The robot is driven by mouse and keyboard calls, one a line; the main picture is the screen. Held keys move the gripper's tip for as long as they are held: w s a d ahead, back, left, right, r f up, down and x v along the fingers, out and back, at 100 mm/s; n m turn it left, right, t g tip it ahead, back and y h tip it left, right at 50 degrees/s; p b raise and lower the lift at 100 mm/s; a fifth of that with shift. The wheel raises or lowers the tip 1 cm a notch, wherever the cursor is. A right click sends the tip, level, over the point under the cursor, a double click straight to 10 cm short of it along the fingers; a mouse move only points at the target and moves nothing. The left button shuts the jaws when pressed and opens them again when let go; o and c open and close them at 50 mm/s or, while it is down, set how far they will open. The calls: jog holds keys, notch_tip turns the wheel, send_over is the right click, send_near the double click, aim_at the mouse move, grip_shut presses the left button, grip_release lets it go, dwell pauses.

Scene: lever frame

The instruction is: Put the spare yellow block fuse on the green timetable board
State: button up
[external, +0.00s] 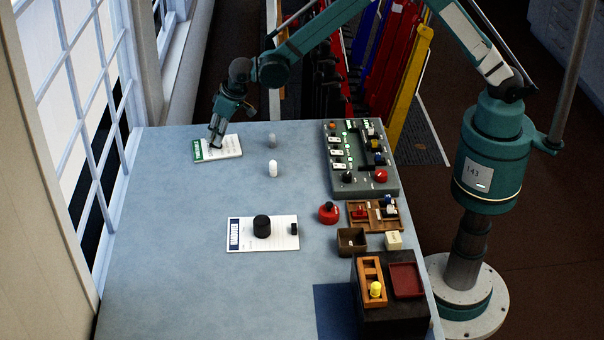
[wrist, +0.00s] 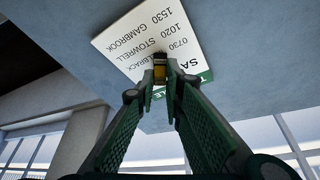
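The timetable board (external: 230,148) is a white card with a green strip, lying at the far left of the blue-grey desk. In the wrist view the board (wrist: 125,40) shows printed times and place names. My gripper (external: 216,146) points down over the board, its tips at or just above its surface. In the external view the fingers hide the block.
A grey control panel (external: 342,180) stands at the right, with a wooden parts tray (external: 387,224) and red button (external: 329,212) nearer. White pieces (external: 273,169) stand mid-desk. A second card (external: 280,241) carries black pieces. An orange tray (external: 369,266) holds a yellow piece (external: 376,289). The left desk is clear.

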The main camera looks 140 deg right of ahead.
jog(key=o, duration=0.4)
jog(key=shift+c, duration=0.2)
jog(key=shift+r, duration=0.2)
jog(key=shift+r, duration=0.1)
jog(key=v, duration=1.2)
jog(key=shift+a, duration=0.1)
dwell(0.4)
